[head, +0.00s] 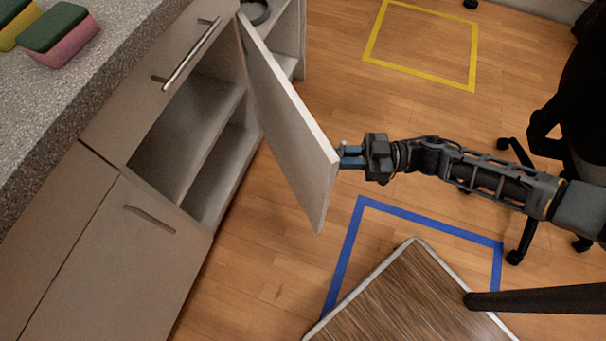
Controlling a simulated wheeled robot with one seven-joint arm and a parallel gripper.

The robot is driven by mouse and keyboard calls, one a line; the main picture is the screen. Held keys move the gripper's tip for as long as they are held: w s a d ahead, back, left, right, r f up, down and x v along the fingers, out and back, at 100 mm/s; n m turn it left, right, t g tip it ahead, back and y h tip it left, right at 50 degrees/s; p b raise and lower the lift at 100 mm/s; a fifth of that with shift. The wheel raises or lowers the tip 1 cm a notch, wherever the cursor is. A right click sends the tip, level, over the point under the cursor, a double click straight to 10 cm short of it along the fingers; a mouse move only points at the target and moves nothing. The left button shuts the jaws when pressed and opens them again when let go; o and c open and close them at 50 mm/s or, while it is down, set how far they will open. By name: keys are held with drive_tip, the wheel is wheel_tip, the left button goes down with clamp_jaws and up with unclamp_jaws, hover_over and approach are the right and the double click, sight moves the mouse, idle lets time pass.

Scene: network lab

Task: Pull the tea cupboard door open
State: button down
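The cupboard door (289,124) stands wide open, swung out from the light cabinet on its far-side hinge. The open compartment (191,142) shows an inner shelf and looks empty. My gripper (347,156) is at the outer side of the door, near its free edge. A small light knob or handle end shows at the blue fingertips. The door hides part of the contact, so I cannot tell whether the fingers are closed on the handle.
A drawer (165,84) with a bar handle sits above the opening, and a closed door (113,262) is nearer. Sponges (62,37) lie on the counter. A wood-topped table (405,295) stands at lower right, a black chair (560,130) at right. Floor between is clear.

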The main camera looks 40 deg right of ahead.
drive_tip(key=w+d+n+g+y+b, duration=0.2)
drive_tip(key=d+b, duration=1)
drive_tip(key=d, duration=0.8)
drive_tip(key=shift+w+d+g, duration=0.15)
drive_tip(key=shift+w+g, duration=0.15)
drive_tip(key=shift+g, duration=0.3)
drive_tip(key=c, duration=1.3)
unclamp_jaws()
drive_tip(key=shift+c, duration=0.2)
drive_tip(key=shift+s, duration=0.1)
drive_tip(key=v, duration=0.7)
drive_tip(key=shift+d+b, duration=0.3)
drive_tip(key=shift+d, duration=0.05)
drive_tip(key=shift+s, duration=0.2)
